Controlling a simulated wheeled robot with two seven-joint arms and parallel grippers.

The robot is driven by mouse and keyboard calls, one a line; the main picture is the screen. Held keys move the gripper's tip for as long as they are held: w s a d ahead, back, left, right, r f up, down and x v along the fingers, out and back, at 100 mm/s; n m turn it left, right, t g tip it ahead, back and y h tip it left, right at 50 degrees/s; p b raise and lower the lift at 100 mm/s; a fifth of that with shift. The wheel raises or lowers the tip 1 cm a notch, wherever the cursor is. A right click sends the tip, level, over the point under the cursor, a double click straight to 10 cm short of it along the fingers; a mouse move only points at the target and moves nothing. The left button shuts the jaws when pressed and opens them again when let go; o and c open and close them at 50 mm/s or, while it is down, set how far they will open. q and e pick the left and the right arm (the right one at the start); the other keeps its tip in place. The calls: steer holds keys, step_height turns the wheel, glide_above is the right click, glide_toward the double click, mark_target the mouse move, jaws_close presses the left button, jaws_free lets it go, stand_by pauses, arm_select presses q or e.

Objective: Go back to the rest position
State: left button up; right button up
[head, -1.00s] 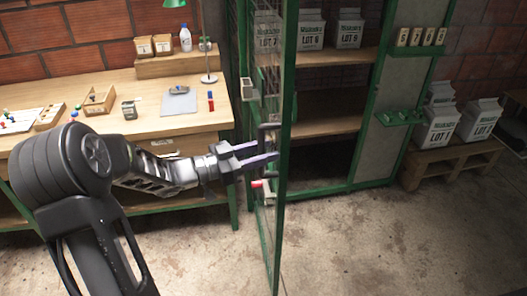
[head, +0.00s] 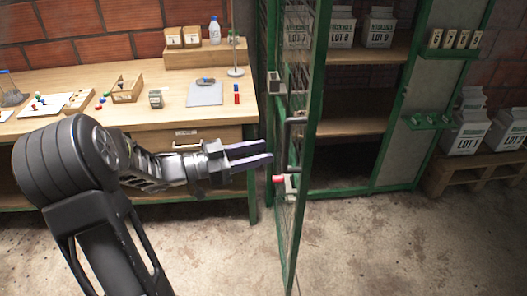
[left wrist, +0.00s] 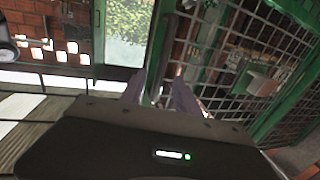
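My left gripper (head: 270,154) is open and empty in the head view, its two fingers apart and pointing right. It is in front of the workbench's right end, left of the green mesh door (head: 308,130) and apart from its handle (head: 291,140). In the left wrist view, the fingers (left wrist: 168,92) point away from the camera with the green mesh (left wrist: 265,75) to their right. My right gripper is in neither view.
The wooden workbench (head: 190,108) holds trays, a bottle (head: 214,31) and small parts. The mesh door stands open before a green cabinet with LOT bags (head: 376,27). A pallet (head: 475,168) with bags is at right. Concrete floor (head: 390,245) is clear in front.

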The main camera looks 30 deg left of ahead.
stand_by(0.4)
arm_select(q)
steer(key=w+a+f+n+t+y, duration=0.2)
steer(key=w+a+f+n+y, duration=0.3)
steer(key=a+f+y, duration=0.25)
steer(key=s+d+f+n+g+y, duration=0.1)
steer(key=d+f+n+g+y, duration=0.35)
steer(key=f, duration=1.35)
steer(key=s+d+f+g+h, duration=0.2)
steer(key=s+d+f+g, duration=0.3)
steer(key=s+d+f, duration=0.3)
steer(key=s+d+f+g+h, duration=0.2)
steer(key=s+d+f+g, duration=0.4)
steer(key=s+d, duration=1.1)
steer(key=d+f, duration=0.2)
steer(key=d, duration=0.2)
steer(key=shift+d+f+h, duration=0.25)
steer(key=shift+d+h, duration=0.05)
steer(key=shift+h, duration=0.1)
steer(key=shift+w, duration=0.15)
